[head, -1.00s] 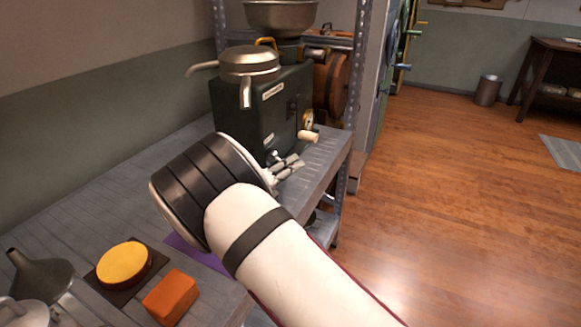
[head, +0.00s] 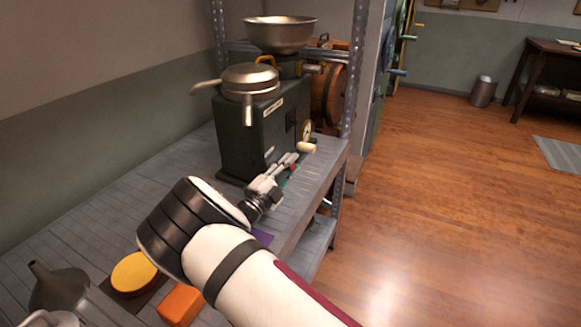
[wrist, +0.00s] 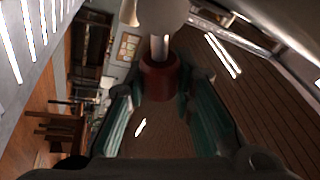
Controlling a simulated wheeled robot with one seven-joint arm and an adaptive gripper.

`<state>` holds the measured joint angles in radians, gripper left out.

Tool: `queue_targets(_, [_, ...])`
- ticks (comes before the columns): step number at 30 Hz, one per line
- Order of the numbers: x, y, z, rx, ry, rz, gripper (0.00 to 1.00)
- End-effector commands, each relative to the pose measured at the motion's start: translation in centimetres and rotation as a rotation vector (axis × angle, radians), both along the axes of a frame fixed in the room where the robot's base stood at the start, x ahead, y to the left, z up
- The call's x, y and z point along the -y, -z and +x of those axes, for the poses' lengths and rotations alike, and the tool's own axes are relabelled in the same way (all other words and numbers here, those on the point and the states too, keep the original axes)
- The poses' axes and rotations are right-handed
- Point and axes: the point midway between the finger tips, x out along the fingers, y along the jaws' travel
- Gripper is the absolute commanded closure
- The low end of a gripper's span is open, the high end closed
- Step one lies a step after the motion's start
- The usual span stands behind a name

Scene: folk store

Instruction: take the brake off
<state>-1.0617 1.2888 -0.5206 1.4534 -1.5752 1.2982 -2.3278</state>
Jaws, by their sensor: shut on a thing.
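The dark green machine (head: 262,135) stands on the grey shelf, with a crank ending in a cream handle (head: 306,147) on its side. My gripper (head: 286,162) is beside that side, just below the cream handle. A small red knob (head: 294,167) shows at the fingertips. In the wrist view the red knob (wrist: 160,80) sits between the two green finger pads, on a thin pale rod, and my gripper (wrist: 160,95) is shut on it. A pale rounded part (wrist: 160,12) is above it. No brake label is readable, and the fingers hide part of the knob.
A lidded pan (head: 250,77) and a metal bowl (head: 280,34) sit above the machine. A yellow disc (head: 133,272), an orange block (head: 180,304) and a grey funnel (head: 62,290) lie near on the shelf (head: 150,205). A metal post (head: 355,65) stands right. Open floor lies beyond.

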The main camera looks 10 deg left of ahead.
Motion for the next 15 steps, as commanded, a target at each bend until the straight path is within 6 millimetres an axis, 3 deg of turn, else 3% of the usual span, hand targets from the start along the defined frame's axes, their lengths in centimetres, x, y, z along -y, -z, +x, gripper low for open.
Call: queue_targets(15, [-0.07, -0.33, -0.03, -0.028, -0.001, -0.071, 1.0])
